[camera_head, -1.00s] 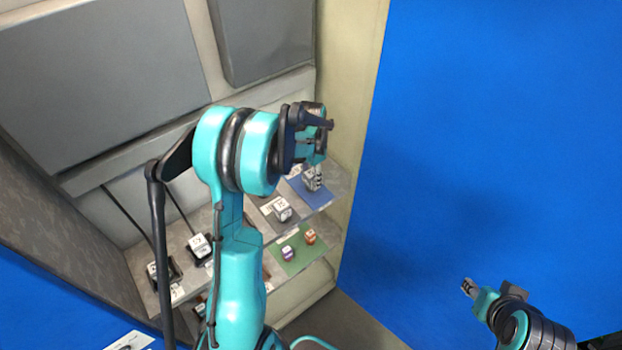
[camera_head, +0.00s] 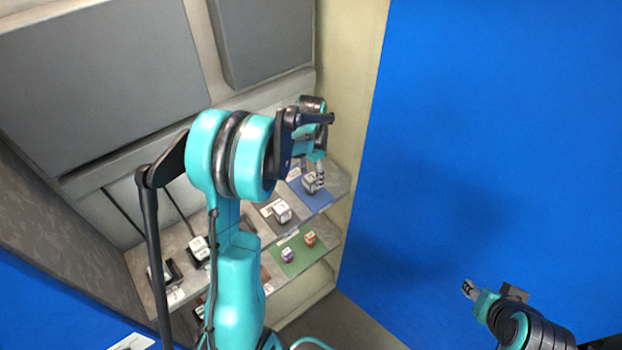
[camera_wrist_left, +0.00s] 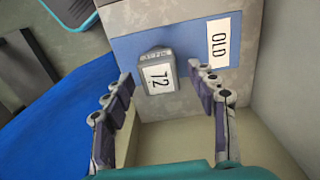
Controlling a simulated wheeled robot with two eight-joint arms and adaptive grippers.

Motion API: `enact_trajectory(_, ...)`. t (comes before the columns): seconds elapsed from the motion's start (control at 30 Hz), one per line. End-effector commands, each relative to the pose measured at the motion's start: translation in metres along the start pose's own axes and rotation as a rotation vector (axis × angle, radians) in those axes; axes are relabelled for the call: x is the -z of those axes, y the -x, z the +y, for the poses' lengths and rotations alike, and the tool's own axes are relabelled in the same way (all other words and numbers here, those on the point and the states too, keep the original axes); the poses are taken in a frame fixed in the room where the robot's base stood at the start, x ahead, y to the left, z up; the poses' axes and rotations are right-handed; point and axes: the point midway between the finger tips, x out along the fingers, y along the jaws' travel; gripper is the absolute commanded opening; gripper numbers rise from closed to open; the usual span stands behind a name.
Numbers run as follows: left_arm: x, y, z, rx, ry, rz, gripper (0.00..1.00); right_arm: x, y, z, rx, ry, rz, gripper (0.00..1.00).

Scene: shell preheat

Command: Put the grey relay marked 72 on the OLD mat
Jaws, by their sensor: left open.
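The grey relay marked 72 (camera_wrist_left: 157,75) stands on the blue mat with the OLD label (camera_wrist_left: 190,38) in the left wrist view. It also shows in the head view (camera_head: 310,186), on the blue mat (camera_head: 318,203) at the right end of the shelf. My left gripper (camera_wrist_left: 160,73) is open, with one finger on each side of the relay in the picture and gaps between. In the head view the left gripper (camera_head: 319,178) is right at the relay, partly covering it. My right gripper (camera_head: 468,288) is far off at lower right; its jaws are too small to judge.
Another grey relay (camera_head: 282,212) sits on a dark mat beside the blue one. A green mat (camera_head: 297,257) holds a purple cube (camera_head: 287,255) and an orange cube (camera_head: 310,239). Dark devices (camera_head: 198,249) stand at the left. A wall closes the shelf's right end.

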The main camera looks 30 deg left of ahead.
Motion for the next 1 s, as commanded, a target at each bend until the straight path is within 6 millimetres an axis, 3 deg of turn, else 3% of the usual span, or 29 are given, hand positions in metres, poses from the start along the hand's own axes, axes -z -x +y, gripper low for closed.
enact_trajectory(0.1, -0.001, 0.030, 0.000, 0.000, 0.000, 0.000, 0.58, 0.003, 0.004, 0.000, 0.000, 0.000, 0.000, 0.40)
enact_trajectory(0.3, 0.000, 0.069, 0.000, 0.000, 0.000, 0.000, 0.58, 0.006, 0.008, 0.000, 0.000, 0.000, 0.000, 0.40)
enact_trajectory(0.57, -0.002, 0.095, 0.006, 0.008, 0.006, 0.010, 0.58, 0.007, 0.010, 0.000, 0.000, 0.000, 0.000, 0.40)
enact_trajectory(0.67, -0.007, 0.109, 0.023, 0.032, 0.032, 0.044, 0.58, 0.007, 0.010, 0.000, 0.000, 0.000, 0.000, 0.40)
enact_trajectory(0.83, -0.030, 0.139, 0.076, 0.095, 0.113, 0.162, 0.58, 0.007, 0.010, 0.000, 0.000, 0.000, 0.000, 0.40)
enact_trajectory(1.0, -0.060, 0.153, 0.129, 0.137, 0.206, 0.312, 0.58, 0.007, 0.010, 0.000, 0.000, 0.000, 0.000, 0.40)
